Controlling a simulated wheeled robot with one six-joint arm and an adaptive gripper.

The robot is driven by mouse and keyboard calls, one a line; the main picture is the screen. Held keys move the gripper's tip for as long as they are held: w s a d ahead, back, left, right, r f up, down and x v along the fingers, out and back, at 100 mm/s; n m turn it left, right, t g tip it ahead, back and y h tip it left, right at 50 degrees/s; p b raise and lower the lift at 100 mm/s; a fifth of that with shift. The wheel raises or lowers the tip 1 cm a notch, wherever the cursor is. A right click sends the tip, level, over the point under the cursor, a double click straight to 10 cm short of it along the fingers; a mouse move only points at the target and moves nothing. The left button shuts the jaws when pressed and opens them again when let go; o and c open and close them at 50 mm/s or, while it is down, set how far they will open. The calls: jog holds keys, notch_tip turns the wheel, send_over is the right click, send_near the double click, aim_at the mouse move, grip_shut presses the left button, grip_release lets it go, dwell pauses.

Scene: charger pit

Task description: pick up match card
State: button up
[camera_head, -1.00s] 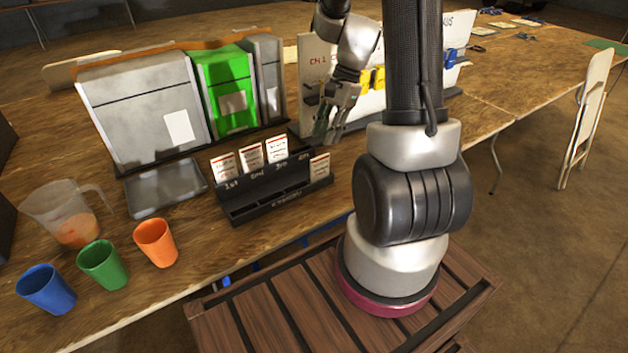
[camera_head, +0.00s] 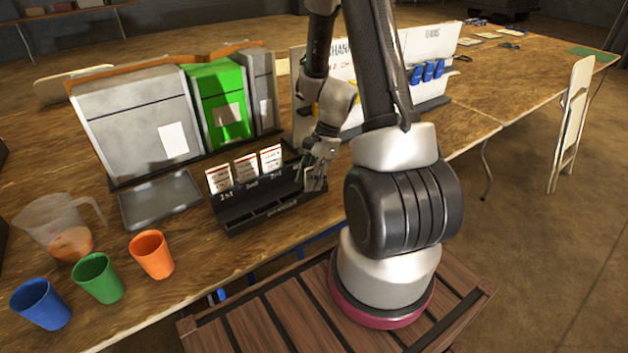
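Three white match cards with red print stand in the slots of a black card rack (camera_head: 240,217), at the left (camera_head: 219,178), the middle (camera_head: 246,167) and the right (camera_head: 271,159). My gripper (camera_head: 314,182) points down at the rack's right end. It covers the place where another card stood, so I cannot see that card now. The fingers are small and dark here. I cannot tell whether they are open or closed on a card.
Grey and green boxes (camera_head: 220,105) stand behind the rack, with a grey tray (camera_head: 160,198) to its left. A jug (camera_head: 60,225) and blue (camera_head: 40,304), green (camera_head: 97,278) and orange (camera_head: 151,255) cups stand at the left. A white board (camera_head: 385,75) stands behind my arm.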

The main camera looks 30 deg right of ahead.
jog(key=shift+c, duration=0.2)
grip_shut()
jog(key=shift+r, duration=0.15)
